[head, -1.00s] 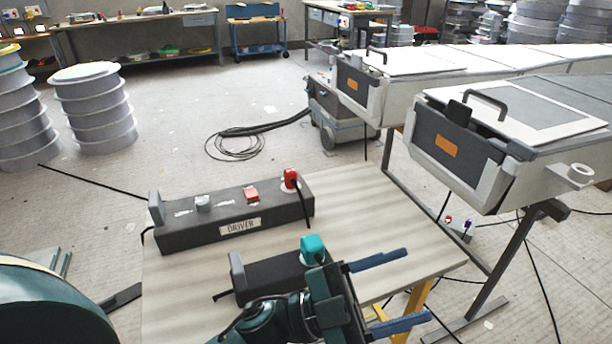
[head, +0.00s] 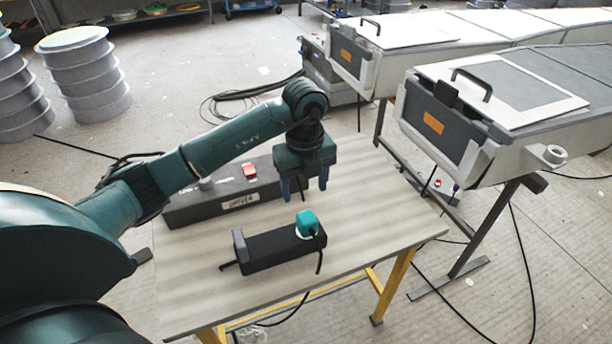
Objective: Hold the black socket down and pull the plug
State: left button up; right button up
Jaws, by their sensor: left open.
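The black socket (head: 270,254) is a dark block lying on the light wooden table. A teal plug (head: 307,221) sits at its right end, on a white round piece, with a black cable hanging from it. My left gripper (head: 305,188) is open, with its blue fingers pointing down. It is above and behind the socket, in front of the longer grey box, and touches neither socket nor plug. My right gripper is out of view.
The table front (head: 200,310) is clear.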

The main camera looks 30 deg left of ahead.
aim_at(305, 213)
pick_arm(q)
notch_tip(305, 213, down, 11)
jog(key=shift+f, duration=0.1)
dwell(0.3)
grip_shut()
dwell(0.6)
